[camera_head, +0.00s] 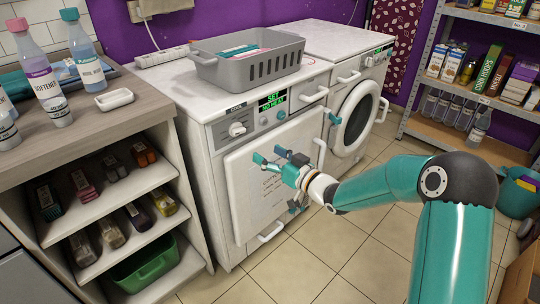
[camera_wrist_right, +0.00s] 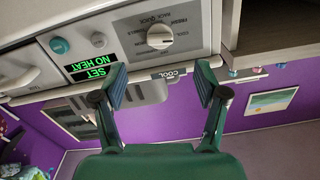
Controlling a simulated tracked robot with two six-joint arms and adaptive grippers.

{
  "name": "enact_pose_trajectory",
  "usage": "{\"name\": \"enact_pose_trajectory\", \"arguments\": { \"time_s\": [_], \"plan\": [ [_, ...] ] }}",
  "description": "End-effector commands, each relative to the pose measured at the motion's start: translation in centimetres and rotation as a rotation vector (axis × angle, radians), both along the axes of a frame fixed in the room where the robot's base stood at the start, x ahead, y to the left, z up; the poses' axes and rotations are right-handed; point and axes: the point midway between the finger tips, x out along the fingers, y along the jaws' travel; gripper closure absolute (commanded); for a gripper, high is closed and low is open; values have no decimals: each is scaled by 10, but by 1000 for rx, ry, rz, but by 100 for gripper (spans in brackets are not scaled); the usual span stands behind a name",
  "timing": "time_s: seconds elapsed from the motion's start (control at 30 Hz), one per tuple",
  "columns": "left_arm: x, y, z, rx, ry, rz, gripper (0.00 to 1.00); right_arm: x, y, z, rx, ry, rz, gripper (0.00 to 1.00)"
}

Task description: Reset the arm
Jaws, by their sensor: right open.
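My right arm (camera_head: 400,180) reaches in from the right in the head view. Its teal right gripper (camera_head: 270,156) is in front of the white door of the left machine (camera_head: 245,185), below the control panel. The fingers are apart with nothing between them. In the right wrist view the right gripper (camera_wrist_right: 162,85) also shows spread and empty, with the panel upside down beyond it. A green display (camera_wrist_right: 92,68) there reads "SET NO HEAT", beside a round dial (camera_wrist_right: 160,38). I cannot tell whether the fingers touch the door. My left gripper is not in view.
A grey basket (camera_head: 247,65) with folded cloths stands on the left machine. A second machine (camera_head: 355,115) stands to its right. A counter (camera_head: 100,115) with bottles and filled shelves is at left. A stocked rack (camera_head: 470,95) is at right. Tiled floor (camera_head: 330,255) is open in front.

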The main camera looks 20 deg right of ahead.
Motion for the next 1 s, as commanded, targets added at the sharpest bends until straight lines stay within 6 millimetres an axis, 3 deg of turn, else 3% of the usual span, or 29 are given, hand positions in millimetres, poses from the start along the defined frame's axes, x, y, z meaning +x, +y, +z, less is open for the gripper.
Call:
{"name": "enact_pose_trajectory", "arguments": {
  "time_s": [0.27, 0.43, 0.57, 0.67, 0.83, 0.9, 1.0],
  "plan": [
    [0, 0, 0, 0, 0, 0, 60, 1, 2, 0, 0, 0, 3, 28],
    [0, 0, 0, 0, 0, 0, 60, 1, 30, -28, 20, 50, 51, 28],
    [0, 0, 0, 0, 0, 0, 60, -14, 67, -87, 87, 193, 79, 28],
    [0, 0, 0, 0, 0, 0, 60, -39, 93, -149, 129, 375, 66, 28],
    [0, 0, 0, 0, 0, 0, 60, -113, 128, -252, 141, 733, 27, 28],
    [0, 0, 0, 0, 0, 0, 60, -151, 137, -284, 130, 876, 12, 28],
    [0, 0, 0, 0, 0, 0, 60, -200, 145, -316, 106, 1051, -6, 28]
  ]
}}
